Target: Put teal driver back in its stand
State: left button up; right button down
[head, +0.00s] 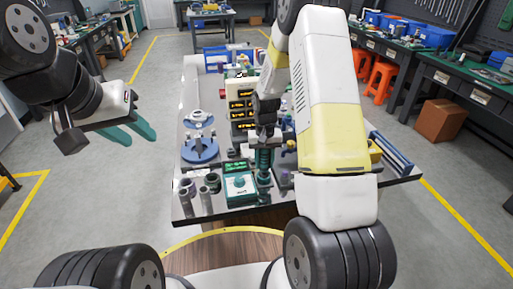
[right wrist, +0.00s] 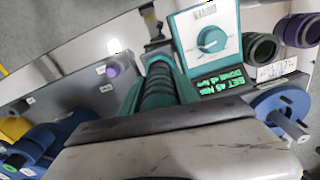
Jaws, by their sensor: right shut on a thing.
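The teal driver (head: 264,160) stands about upright near the front of the table, with its ridged handle under my right gripper (head: 265,142). In the right wrist view its ridged handle (right wrist: 160,88) lies between my two teal fingers, which are shut on it. A dark narrow part (right wrist: 154,44) shows beyond the handle's end. I cannot tell whether it belongs to the driver or its stand, nor whether the driver is seated. My left gripper (head: 130,133) is open and empty, off the table's left side above the floor.
A teal control box with a dial (head: 239,186) stands close left of the driver.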

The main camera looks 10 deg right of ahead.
jog(key=shift+f, duration=0.15)
dwell(0.8)
jog(key=c, duration=0.8)
grip_release()
jog(key=shift+c, duration=0.2)
jog(key=shift+r, duration=4.45)
jog(key=shift+r, duration=0.25)
jog(key=s+r+t+y, duration=0.1)
jog(key=s+r+t, duration=0.1)
jog(key=s+r, duration=0.45)
jog(key=s+r+t, duration=0.1)
jog(key=s+r, duration=0.2)
jog(key=r, duration=0.7)
jog(key=s+a+r+t, duration=0.1)
jog(key=s+r, duration=0.2)
jog(key=s, duration=0.4)
jog(key=s+a+r+n+t+y, duration=0.1)
jog(key=s+r+t, duration=0.1)
jog(key=s+r, duration=0.2)
jog(key=s, duration=0.3)
jog(key=shift+n, duration=0.3)
